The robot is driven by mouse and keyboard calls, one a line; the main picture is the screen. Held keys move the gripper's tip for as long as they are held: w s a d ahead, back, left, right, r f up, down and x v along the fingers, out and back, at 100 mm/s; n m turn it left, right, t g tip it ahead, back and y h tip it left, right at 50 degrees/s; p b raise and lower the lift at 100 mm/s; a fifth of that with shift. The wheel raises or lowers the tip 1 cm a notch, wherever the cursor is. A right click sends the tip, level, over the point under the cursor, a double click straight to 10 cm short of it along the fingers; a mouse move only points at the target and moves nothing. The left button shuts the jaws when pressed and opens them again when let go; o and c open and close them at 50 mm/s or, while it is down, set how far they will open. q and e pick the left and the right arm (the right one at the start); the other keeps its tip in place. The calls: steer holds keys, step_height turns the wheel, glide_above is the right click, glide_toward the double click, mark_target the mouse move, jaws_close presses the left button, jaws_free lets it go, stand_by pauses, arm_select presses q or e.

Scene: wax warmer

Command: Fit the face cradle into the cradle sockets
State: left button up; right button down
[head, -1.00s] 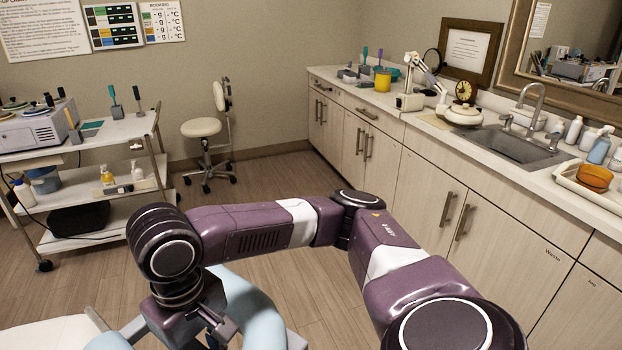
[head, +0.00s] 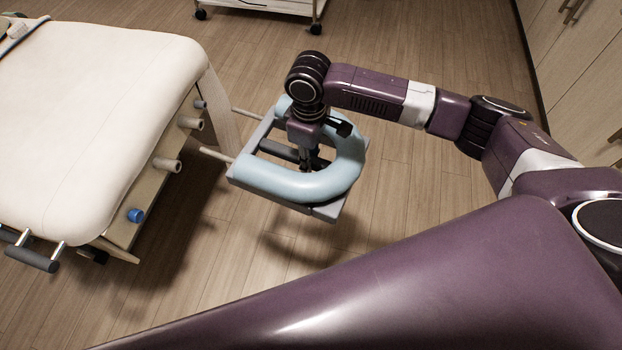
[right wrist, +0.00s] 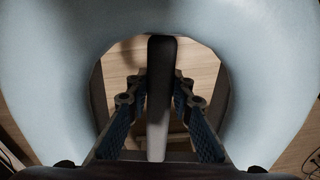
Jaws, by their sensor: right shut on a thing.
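The face cradle (head: 338,176) is a light blue U-shaped cushion on a grey frame, held above the floor beside the treatment table. Its two pale rods (head: 217,156) point left at the table's end. The cradle sockets are two grey tubes, a far one (head: 190,123) and a near one (head: 168,165), on that end. The rod tips are outside the sockets, with a gap between. My right gripper (head: 312,163) reaches down through the cushion opening and is shut on the frame's dark bar (right wrist: 160,95), which shows between its fingers in the right wrist view. My left gripper is out of view.
The cream treatment table (head: 95,110) fills the left. A blue knob (head: 136,215) and a grey roller-like handle (head: 30,259) are near its lower edge. A wheeled cart (head: 275,8) stands at the back, cabinets (head: 570,60) at the right. The floor around the cradle is clear.

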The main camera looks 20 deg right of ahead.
arm_select(q)
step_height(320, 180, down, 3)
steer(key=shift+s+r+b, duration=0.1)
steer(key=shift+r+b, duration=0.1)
steer(key=shift+b, duration=0.5)
arm_select(e)
step_height(320, 180, down, 6)
steer(key=w+n, duration=0.1)
steer(key=n, duration=0.1)
steer(key=shift+d, duration=0.3)
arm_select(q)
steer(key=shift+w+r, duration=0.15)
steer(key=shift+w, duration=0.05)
arm_select(e)
steer(key=shift+w, duration=0.1)
